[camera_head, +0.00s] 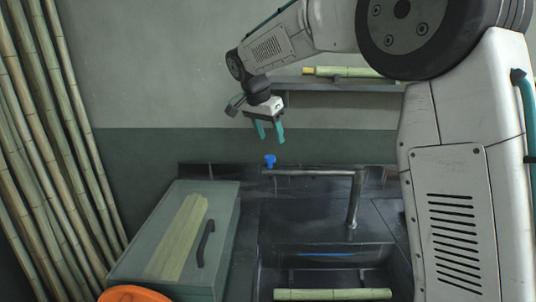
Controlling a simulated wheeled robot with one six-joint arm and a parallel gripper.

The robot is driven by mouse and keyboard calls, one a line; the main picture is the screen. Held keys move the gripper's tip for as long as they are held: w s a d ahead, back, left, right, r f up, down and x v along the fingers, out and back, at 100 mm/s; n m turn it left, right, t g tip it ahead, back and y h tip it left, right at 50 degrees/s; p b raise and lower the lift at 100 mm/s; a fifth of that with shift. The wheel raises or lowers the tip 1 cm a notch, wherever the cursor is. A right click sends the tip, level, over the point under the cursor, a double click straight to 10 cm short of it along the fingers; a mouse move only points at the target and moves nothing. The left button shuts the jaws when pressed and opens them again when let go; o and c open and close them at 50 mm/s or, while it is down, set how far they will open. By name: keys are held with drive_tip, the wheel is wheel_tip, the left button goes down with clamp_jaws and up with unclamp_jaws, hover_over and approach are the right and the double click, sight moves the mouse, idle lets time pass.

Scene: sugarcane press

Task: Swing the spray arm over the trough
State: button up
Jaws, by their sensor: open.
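The spray arm (313,173) is a thin metal tube on an upright post (353,203) behind the trough. It points left from the post, and a blue tip (270,160) stands at its left end. The dark trough (265,284) is at the bottom centre, with a green cane piece (333,294) at its near side and a blue streak (327,254) at its far side. My gripper (269,130) points down with teal fingers apart and empty. In the picture it is just above the blue tip, with a gap between them.
A green-grey box (222,214) with a dark handle (205,243) stands left of the trough. Cane stalks lean at the far left. An orange round thing (134,294) is at the bottom left. A wall shelf (340,87) holds a cane piece (345,72).

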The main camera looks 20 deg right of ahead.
sight(270, 156)
drive_tip(key=shift+m, duration=0.6)
drive_tip(key=w+f, duration=0.1)
drive_tip(key=f, duration=0.2)
drive_tip(key=w+d+f, duration=0.1)
drive_tip(key=w+f, duration=0.1)
drive_tip(key=f, duration=0.1)
drive_tip(key=w+f, duration=0.2)
drive_tip(key=shift+w+d+f, duration=0.15)
drive_tip(key=shift+d+f, duration=0.05)
drive_tip(key=shift+f, duration=0.2)
